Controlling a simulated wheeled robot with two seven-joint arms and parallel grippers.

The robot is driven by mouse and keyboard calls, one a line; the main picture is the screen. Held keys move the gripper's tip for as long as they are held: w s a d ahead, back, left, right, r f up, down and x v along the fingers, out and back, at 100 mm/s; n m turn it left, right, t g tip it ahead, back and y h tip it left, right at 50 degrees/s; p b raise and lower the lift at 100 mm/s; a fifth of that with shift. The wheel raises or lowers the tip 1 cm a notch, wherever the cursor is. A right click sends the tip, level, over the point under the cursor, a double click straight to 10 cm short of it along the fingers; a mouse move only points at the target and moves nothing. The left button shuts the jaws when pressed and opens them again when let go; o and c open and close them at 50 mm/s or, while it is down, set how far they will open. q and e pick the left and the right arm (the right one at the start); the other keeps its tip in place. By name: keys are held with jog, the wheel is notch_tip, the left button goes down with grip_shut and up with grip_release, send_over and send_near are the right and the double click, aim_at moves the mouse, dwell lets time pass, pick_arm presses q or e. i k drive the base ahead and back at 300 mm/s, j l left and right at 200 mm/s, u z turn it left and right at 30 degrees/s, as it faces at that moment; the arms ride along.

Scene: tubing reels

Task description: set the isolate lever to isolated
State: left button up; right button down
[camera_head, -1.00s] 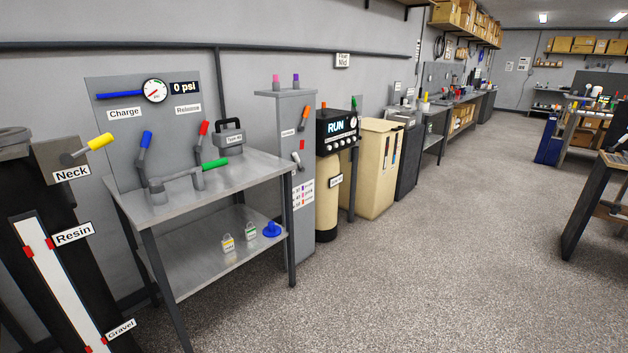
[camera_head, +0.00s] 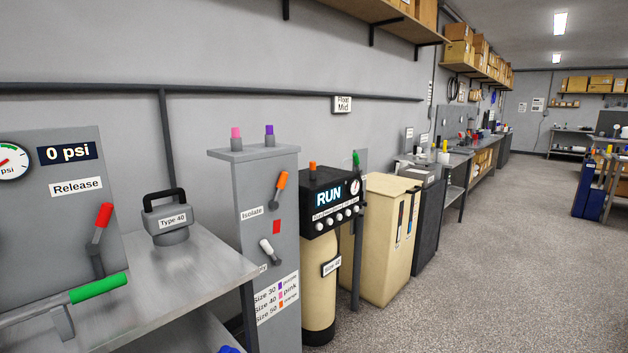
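The isolate lever (camera_head: 279,190) has an orange grip and a dark stem. It sits on the front of a grey cabinet (camera_head: 225,190), to the right of the "Isolate" label (camera_head: 252,212). Its grip points up and slightly right. A red mark (camera_head: 276,227) shows below it, and a lever with a white grip (camera_head: 266,247) sits lower still. Neither of my grippers shows in the head view.
A steel bench (camera_head: 190,280) with a "Type 40" weight (camera_head: 171,219), a red-gripped release lever (camera_head: 103,222) and a green-gripped lever (camera_head: 98,288) stands left of the cabinet. A "RUN" control head (camera_head: 331,203) stands close on its right. Open floor (camera_head: 490,270) lies to the right.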

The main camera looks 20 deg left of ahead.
aim_at(273, 205)
jog(key=i+j+u, duration=0.1)
jog(key=i+u, duration=0.35)
jog(key=i, duration=0.5)
jog(key=i+l+u, duration=0.2)
jog(key=i+u, duration=0.3)
jog(key=i, duration=0.4)
jog(key=i+u, duration=0.1)
jog(key=u, duration=0.4)
